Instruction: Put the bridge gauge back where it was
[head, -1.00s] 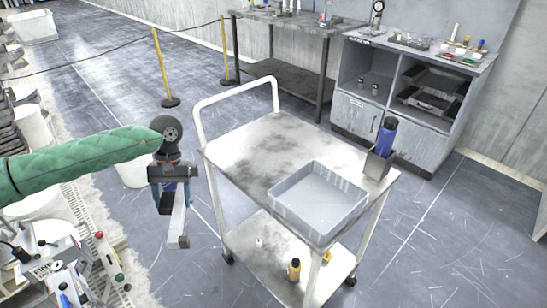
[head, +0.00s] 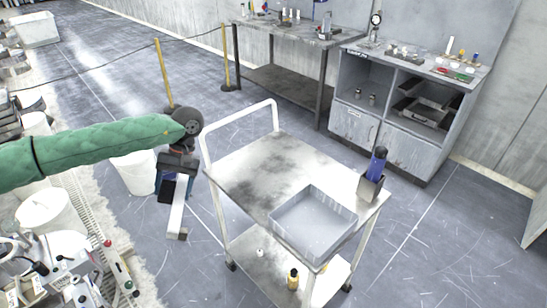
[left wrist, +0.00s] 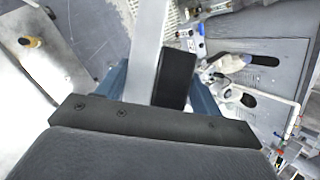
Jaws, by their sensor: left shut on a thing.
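My left gripper (head: 170,186) is shut on the bridge gauge, a pale grey bar with a black block beside it. The bar (head: 177,212) hangs down below the fingers, in the air left of the cart. In the left wrist view the gauge's bar (left wrist: 148,45) runs up and away between the blue fingers, with the black block (left wrist: 175,78) to its right. The part inside the jaws is hidden. My right gripper is not in view.
A metal cart (head: 235,174) with a handle carries a grey tray (head: 346,222) and a holder with a blue bottle (head: 377,160). A cabinet (head: 410,147) and a workbench (head: 284,84) stand behind. Yellow posts (head: 226,58) hold a rope. Machinery (head: 70,270) lies at lower left.

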